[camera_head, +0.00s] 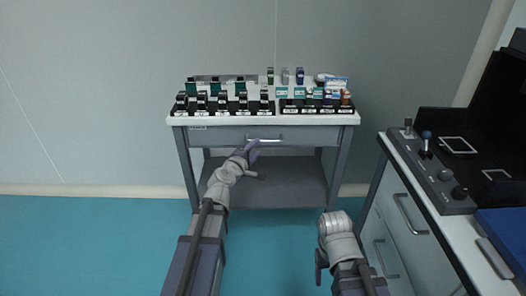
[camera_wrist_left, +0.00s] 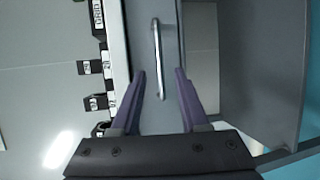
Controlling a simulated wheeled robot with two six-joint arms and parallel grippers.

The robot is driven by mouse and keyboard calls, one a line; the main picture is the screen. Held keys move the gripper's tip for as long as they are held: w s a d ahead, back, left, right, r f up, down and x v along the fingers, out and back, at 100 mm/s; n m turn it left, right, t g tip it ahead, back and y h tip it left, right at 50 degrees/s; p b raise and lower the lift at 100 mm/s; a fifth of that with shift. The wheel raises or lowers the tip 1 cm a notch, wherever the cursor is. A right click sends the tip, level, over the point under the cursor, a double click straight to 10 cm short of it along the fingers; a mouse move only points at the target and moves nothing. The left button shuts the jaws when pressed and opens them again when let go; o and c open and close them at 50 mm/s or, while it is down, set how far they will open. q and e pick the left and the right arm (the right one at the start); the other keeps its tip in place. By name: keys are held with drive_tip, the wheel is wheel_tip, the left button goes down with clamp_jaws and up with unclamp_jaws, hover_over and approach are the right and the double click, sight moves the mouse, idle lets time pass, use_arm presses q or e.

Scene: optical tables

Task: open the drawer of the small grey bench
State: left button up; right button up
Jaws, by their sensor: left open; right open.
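The small grey bench (camera_head: 185,160) stands against the wall in the head view, with a white top and a lower shelf. Its drawer (camera_head: 220,136) looks shut, its front level with the frame. A silver bar handle (camera_head: 264,138) is at the middle of the drawer front; it also shows in the left wrist view (camera_wrist_left: 158,58). My left gripper (camera_head: 253,155) is at the drawer front, just below the handle. In the left wrist view its purple fingers (camera_wrist_left: 158,82) are open, with the handle's near end between the tips. My right arm is low at the right; its fingertips are hidden.
Racks of small labelled holders (camera_head: 222,107) and bottles stand on the bench top. A second bench (camera_head: 388,190) with drawers and a black instrument panel (camera_head: 440,180) stands at the right. The teal floor (camera_head: 100,240) on the left is clear.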

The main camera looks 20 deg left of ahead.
sight(263, 141)
use_arm(q)
drive_tip(key=shift+a, duration=0.15)
drive_tip(key=shift+b+x, duration=0.65)
drive_tip(key=shift+x, duration=3.3)
drive_tip(key=shift+r, duration=0.1)
clamp_jaws()
